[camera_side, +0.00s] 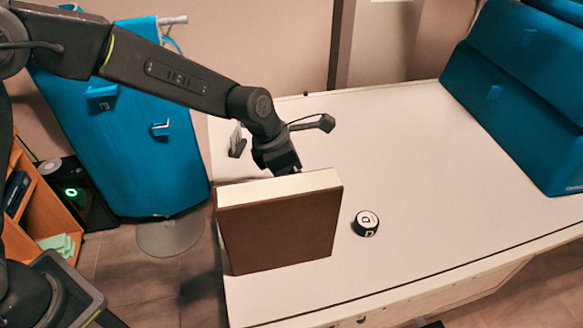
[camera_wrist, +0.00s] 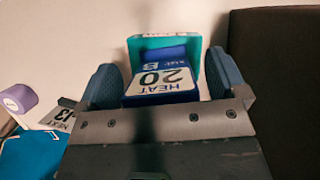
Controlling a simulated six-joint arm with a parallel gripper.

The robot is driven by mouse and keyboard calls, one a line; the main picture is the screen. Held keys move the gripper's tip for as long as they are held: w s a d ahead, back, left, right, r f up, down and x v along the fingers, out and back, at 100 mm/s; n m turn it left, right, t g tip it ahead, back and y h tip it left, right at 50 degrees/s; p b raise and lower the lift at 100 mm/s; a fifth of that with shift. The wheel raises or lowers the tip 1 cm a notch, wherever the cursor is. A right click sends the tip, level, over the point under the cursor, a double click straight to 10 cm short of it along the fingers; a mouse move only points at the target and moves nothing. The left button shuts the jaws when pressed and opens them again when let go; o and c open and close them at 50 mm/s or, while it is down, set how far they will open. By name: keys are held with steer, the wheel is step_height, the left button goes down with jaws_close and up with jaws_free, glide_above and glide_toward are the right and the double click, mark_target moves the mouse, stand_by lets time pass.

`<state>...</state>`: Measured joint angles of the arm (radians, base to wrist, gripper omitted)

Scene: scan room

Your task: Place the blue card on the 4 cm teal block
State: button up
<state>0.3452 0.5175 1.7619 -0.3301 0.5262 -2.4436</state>
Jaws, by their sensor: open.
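In the wrist view the blue card (camera_wrist: 160,84), with a white label reading "HEAT 20", lies between my fingers. The teal block (camera_wrist: 199,46) shows behind and around its upper and right edges; the card appears to overlap the block, but I cannot tell whether it rests on it. My gripper (camera_wrist: 161,64) is open, with one dark blue finger pad on each side of the card and visible gaps. In the side view my gripper (camera_side: 279,166) points down behind a brown upright box, which hides its fingertips, the card and the block.
The brown box (camera_side: 280,228) stands close by; a dark brown surface (camera_wrist: 280,80) fills the wrist view's right. A round black-and-white object (camera_side: 366,222) sits right of the box. A purple cylinder (camera_wrist: 18,98) shows at left. Blue padded blocks (camera_side: 510,100) stand far right; the table's middle is clear.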

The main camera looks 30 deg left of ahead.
steer(key=v, duration=1.2)
steer(key=shift+r, duration=0.2)
steer(key=s+a+r+m+t+y, duration=0.1)
steer(key=s+a+m, duration=0.7)
steer(key=s+m, duration=0.3)
steer(key=s+a+r+m+t+y, duration=0.1)
steer(key=s+a+m, duration=0.7)
steer(key=m, duration=0.8)
steer(key=s+y, duration=0.1)
steer(key=s, duration=0.2)
steer(key=shift+s+a+r, duration=0.15)
steer(key=shift+r, duration=0.2)
